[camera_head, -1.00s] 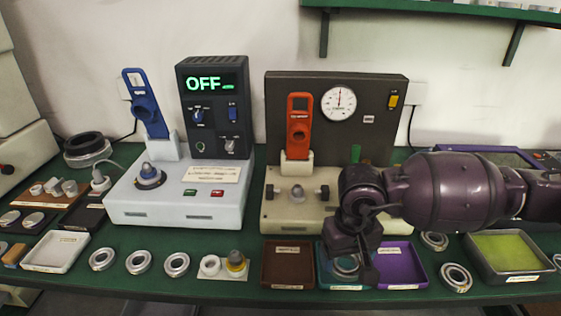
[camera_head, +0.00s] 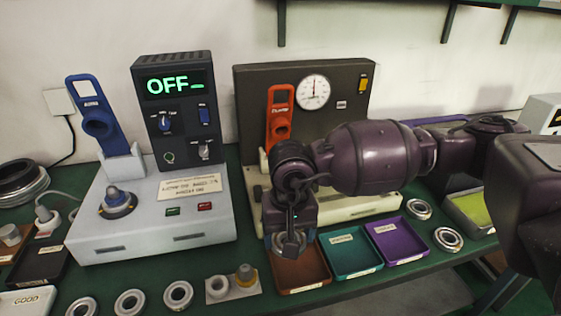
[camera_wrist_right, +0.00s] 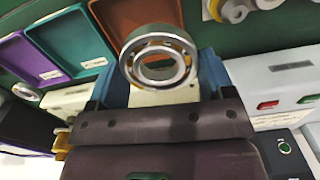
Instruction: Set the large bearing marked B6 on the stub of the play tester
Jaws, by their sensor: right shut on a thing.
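My right gripper (camera_head: 291,242) is shut on a metal bearing ring (camera_wrist_right: 158,42), held between its fingers above the front of the bench. No B6 mark is readable on it. In the head view the gripper is over the brown tray and mostly covers the ring. The play tester, with a round dial (camera_head: 313,91) and an orange handle (camera_head: 279,118), stands behind the gripper. Its stub is hidden by my right arm. My left gripper is not in view.
A white tester (camera_head: 150,225) with an OFF display (camera_head: 175,84) stands left. Brown (camera_head: 303,270), teal (camera_head: 352,252) and purple (camera_head: 398,239) trays line the front. Loose bearings (camera_head: 178,295) lie at the front left and others (camera_head: 447,239) at the right.

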